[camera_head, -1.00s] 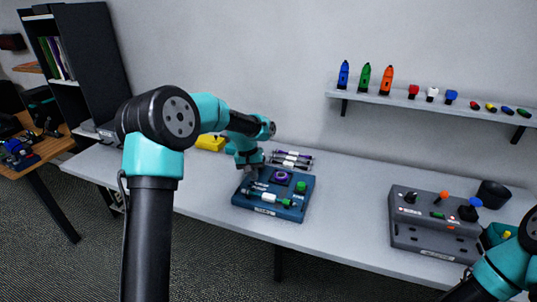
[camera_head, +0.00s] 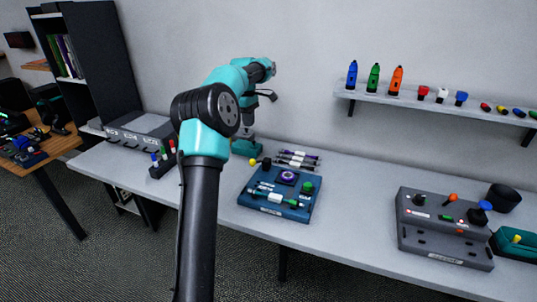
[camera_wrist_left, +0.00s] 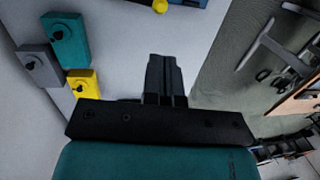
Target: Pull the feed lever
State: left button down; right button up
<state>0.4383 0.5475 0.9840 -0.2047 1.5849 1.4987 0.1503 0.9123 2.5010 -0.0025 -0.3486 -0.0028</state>
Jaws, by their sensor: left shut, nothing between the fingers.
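A blue device (camera_head: 302,207) sits on the table, with a purple ring, a green button and a green-ended cable on top. A yellow ball knob (camera_head: 252,162) shows at its back left corner; the yellow ball (camera_wrist_left: 160,5) also shows at the top edge of the left wrist view. I cannot read which control is labelled as the feed lever. My left gripper (camera_head: 247,132) is small and partly unclear in the head view, behind the blue device. In the left wrist view its fingers (camera_wrist_left: 165,62) are shut and empty, apart from the ball. My right gripper is out of view.
Teal (camera_wrist_left: 66,40), grey (camera_wrist_left: 38,65) and yellow (camera_wrist_left: 84,84) boxes stand left of the fingers. Several cables (camera_head: 298,160) lie behind the device. The table between is clear.

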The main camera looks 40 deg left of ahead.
pick_arm(q)
jog(key=shift+a+r, duration=0.1)
jog(key=shift+r, duration=0.1)
jog(key=shift+s+f, duration=0.1)
jog(key=shift+f, duration=0.1)
send_near(256, 162)
jog(key=f, duration=0.1)
jog(key=s+f, duration=0.1)
jog(key=f, duration=0.1)
jog(key=s+d+f, duration=0.1)
jog(key=f, duration=0.1)
jog(key=shift+s+d+f, duration=0.1)
jog(key=shift+s, duration=0.15)
dwell(0.5)
